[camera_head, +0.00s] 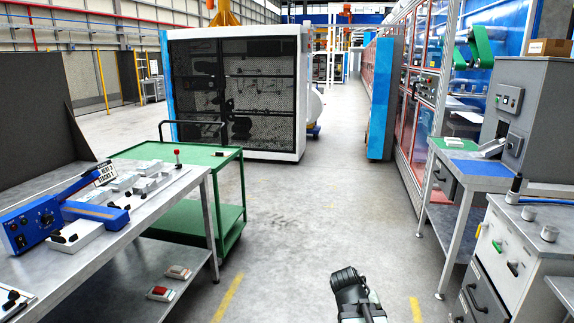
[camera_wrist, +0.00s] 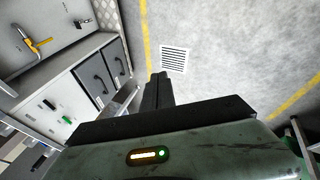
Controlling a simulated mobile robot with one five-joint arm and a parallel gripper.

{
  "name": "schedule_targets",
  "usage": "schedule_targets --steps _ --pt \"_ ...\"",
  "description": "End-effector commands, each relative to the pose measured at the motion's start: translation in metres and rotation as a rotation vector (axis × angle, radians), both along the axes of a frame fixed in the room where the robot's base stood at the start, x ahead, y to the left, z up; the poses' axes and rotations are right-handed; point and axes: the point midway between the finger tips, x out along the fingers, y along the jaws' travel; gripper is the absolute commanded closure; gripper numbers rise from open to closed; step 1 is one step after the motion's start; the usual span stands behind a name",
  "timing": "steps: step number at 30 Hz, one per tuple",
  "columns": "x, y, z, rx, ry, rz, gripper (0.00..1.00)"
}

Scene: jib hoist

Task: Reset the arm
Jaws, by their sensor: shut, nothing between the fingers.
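My gripper (camera_head: 346,279) shows at the bottom centre of the head view, over open floor between the benches. In the wrist view my gripper (camera_wrist: 158,76) points out over the grey floor, its dark fingers close together with nothing between them. It touches nothing in either view. Most of my arm lies below the head view's edge.
A grey workbench (camera_head: 186,186) with a blue device (camera_head: 30,224) and a green cart (camera_head: 232,214) stand left. A white drawer cabinet (camera_head: 496,246) and a bench (camera_head: 462,182) stand right. A large caged machine (camera_head: 240,95) stands ahead. A floor grate (camera_wrist: 174,60) shows below.

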Motion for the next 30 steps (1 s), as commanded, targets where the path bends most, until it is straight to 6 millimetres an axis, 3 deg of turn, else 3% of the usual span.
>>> schedule_targets --steps 3,8,9,21,25,30 --pt "-0.023 0.050 -0.019 0.199 0.083 -0.006 1.00" --pt "-0.060 0.109 -0.028 0.454 0.234 -0.006 1.00" --pt "-0.059 0.107 -0.003 0.444 0.231 -0.005 1.00" --pt "-0.057 0.105 0.114 0.438 0.224 -0.005 1.00" --pt "-0.057 0.105 0.132 0.437 0.224 -0.005 1.00" --pt "-0.057 0.105 0.131 0.437 0.223 -0.005 1.00"
